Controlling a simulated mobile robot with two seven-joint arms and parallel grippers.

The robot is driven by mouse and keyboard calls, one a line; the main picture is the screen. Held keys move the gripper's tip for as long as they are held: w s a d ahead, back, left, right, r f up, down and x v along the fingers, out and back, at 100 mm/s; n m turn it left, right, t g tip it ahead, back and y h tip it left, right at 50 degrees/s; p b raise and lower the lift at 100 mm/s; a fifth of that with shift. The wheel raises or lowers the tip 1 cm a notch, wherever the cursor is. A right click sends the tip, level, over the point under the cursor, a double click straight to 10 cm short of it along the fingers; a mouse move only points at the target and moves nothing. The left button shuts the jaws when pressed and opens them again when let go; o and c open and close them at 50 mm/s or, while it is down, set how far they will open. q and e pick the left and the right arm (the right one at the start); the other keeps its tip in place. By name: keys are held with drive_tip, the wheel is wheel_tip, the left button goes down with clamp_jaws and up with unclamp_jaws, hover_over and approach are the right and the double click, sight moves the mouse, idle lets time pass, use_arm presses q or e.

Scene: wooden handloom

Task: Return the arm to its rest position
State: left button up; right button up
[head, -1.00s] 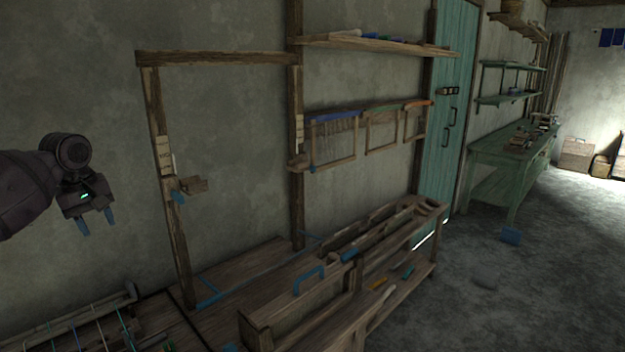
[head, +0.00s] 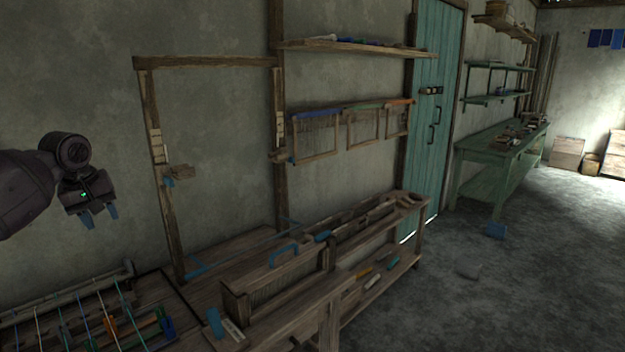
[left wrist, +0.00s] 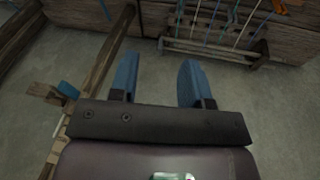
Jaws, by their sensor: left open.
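My left gripper (head: 99,218) hangs in the air at the left of the head view, in front of the plain wall. Its two blue fingers are apart with nothing between them. In the left wrist view the open blue fingers (left wrist: 158,80) also show empty, with the strung frame beyond them. The wooden loom post frame (head: 160,150) stands to the right of the gripper, apart from it. My right gripper does not show in any view.
A frame with coloured strings (head: 62,325) lies at the lower left, below the gripper. A wooden bench (head: 330,280) with a blue-handled box runs through the middle. Framed reeds (head: 316,140) hang on the wall under a shelf (head: 350,48). A teal door (head: 432,110) and green table (head: 495,150) stand farther right.

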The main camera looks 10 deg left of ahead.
use_arm(q)
drive_tip(key=w+d+m+t+y, duration=0.1)
drive_tip(key=w+d+m+t, duration=0.5)
drive_tip(key=w+m+t, duration=0.15)
drive_tip(key=s+d+f+m+t+h+b, duration=0.35)
drive_tip(key=d+f+m, duration=0.35)
drive_tip(key=d+f, duration=0.8)
drive_tip(key=s+d+f+n+g+y+b, duration=0.1)
drive_tip(key=s+d+f+n+b, duration=0.1)
drive_tip(key=s+f, duration=1.4)
drive_tip(key=s+d+f+n+g+y+b, duration=0.1)
drive_tip(key=s+d+f+n+g+b, duration=0.1)
drive_tip(key=s+f, duration=1.4)
drive_tip(key=s+d+n+b, duration=0.1)
drive_tip(key=s, duration=0.2)
drive_tip(key=shift+f, duration=0.25)
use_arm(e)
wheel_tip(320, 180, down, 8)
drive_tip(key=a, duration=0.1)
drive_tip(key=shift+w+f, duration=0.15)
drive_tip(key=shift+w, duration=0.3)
use_arm(q)
drive_tip(key=shift+s, duration=0.1)
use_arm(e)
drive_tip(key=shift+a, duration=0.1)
